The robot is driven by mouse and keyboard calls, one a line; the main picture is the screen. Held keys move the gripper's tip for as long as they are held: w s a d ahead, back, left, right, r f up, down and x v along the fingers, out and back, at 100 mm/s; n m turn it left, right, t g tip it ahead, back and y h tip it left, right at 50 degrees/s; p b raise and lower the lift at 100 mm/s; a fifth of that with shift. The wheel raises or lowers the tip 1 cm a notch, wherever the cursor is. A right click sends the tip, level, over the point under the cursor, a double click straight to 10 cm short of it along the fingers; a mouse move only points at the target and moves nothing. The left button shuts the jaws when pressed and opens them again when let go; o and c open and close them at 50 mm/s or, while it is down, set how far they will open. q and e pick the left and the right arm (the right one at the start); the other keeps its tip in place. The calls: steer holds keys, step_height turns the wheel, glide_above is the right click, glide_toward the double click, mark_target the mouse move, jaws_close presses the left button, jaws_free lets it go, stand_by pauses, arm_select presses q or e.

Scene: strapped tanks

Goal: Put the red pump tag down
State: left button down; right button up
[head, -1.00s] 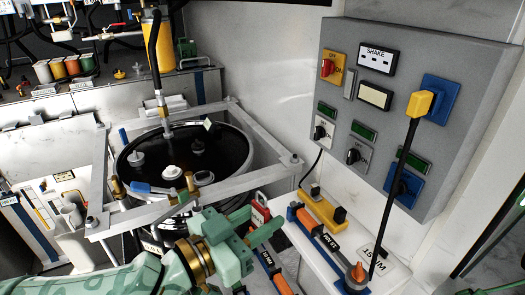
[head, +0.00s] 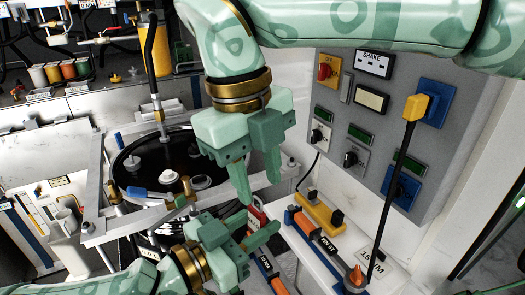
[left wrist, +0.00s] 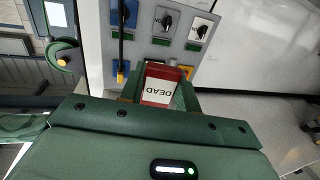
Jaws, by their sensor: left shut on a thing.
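The red tag (left wrist: 165,74) has a white label reading DEAD and sits between the fingers of my left gripper in the left wrist view. In the head view the red tag (head: 257,217) shows as a small red and white piece at the fingertips. My left gripper (head: 262,226) is shut on it, low in the middle, just left of the white ledge. My right gripper (head: 261,194) points down from above, close over the tag. Its fingers are apart with nothing seen between them. Part of the tag is hidden by the fingers.
A grey control panel (head: 335,165) with switches and blue sockets stands at right. Below it, a white ledge (head: 318,262) carries a yellow block (head: 320,214) and a blue-and-orange tool (head: 318,236). A black round tank (head: 150,163) in a metal frame stands at left.

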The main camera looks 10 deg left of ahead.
mark_target(257, 211)
arm_select(q)
steer(key=shift+w+d, duration=0.1)
steer(key=shift+d, duration=0.05)
arm_select(e)
steer(key=shift+w+r+g+y, duration=0.15)
steer(key=shift+w+g+y, duration=0.1)
steer(key=shift+w+y, duration=0.25)
steer(key=shift+w+r+g+y, duration=0.15)
steer(key=shift+w+g+y, duration=0.1)
steer(key=shift+w+y, duration=0.2)
arm_select(q)
steer(key=shift+d, duration=0.1)
arm_select(e)
steer(key=shift+w+d, duration=0.1)
steer(key=shift+w, duration=0.1)
steer(key=shift+y, duration=0.25)
steer(key=f, duration=1.1)
steer(key=shift+s+a+f, duration=0.25)
steer(key=shift+a+f, duration=0.05)
steer(key=shift+a, duration=0.05)
jaws_close()
arm_select(q)
steer(key=c, duration=0.9)
jaws_free()
steer(key=shift+c, duration=0.2)
